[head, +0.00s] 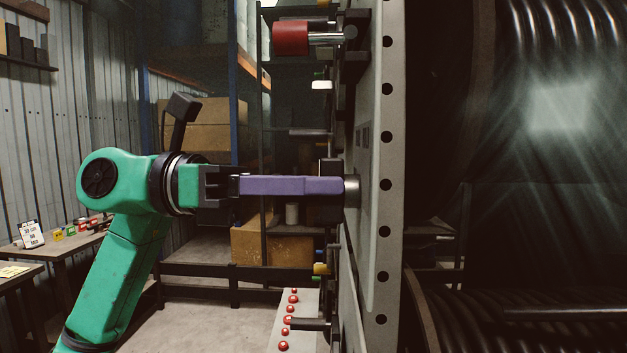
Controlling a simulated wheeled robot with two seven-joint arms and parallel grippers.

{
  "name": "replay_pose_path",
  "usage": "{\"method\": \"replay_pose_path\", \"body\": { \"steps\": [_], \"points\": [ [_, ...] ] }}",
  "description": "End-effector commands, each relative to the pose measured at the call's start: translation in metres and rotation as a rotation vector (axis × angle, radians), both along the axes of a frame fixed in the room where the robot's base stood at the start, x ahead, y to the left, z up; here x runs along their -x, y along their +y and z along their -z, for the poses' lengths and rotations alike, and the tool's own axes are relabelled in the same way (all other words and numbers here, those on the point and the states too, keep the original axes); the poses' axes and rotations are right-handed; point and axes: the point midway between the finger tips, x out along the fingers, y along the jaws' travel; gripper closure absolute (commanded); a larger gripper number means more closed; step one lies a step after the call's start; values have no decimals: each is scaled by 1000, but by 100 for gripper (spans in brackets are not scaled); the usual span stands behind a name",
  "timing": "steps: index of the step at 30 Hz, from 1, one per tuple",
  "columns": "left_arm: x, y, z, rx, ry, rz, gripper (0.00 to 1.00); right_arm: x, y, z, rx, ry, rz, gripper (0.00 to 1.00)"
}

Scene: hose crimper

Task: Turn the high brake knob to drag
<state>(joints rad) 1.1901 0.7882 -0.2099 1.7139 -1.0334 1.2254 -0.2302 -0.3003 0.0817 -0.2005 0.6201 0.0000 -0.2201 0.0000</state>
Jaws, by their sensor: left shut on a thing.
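A dark knob with a metallic base (351,191) sticks out to the left from the tall grey machine panel (388,240). It sits at mid-height, and I take it to be the high brake knob, though no label can be read. My left gripper (328,186) comes in level from the left, with its long purple fingers reaching the knob. It is shut on the knob, and the fingers hide part of it. The knob's marking and exact setting cannot be made out. My right gripper does not show.
A red-ended handle (291,38) juts from the panel above, and a yellow knob (321,269) sits below. A box with several red buttons (297,318) stands lower. Shelves with cardboard boxes (272,246) stand behind. Large hose coils (560,20) fill the right.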

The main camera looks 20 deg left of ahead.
Motion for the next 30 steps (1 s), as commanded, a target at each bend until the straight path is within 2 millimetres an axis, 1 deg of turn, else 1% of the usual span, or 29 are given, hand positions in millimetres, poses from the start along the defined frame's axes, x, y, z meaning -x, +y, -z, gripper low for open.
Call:
{"method": "replay_pose_path", "body": {
  "steps": [6, 15, 21, 30],
  "points": [
    [-1, 0, 0, 43, 174, -1, 100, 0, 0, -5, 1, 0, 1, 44],
    [-2, 0, 0, 84, 333, -1, 100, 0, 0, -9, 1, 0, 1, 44],
    [-2, 0, 1, 95, 377, 0, 100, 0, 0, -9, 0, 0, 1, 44],
    [-2, 0, 1, 99, 387, 1, 100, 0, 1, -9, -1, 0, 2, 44]
  ]
}}
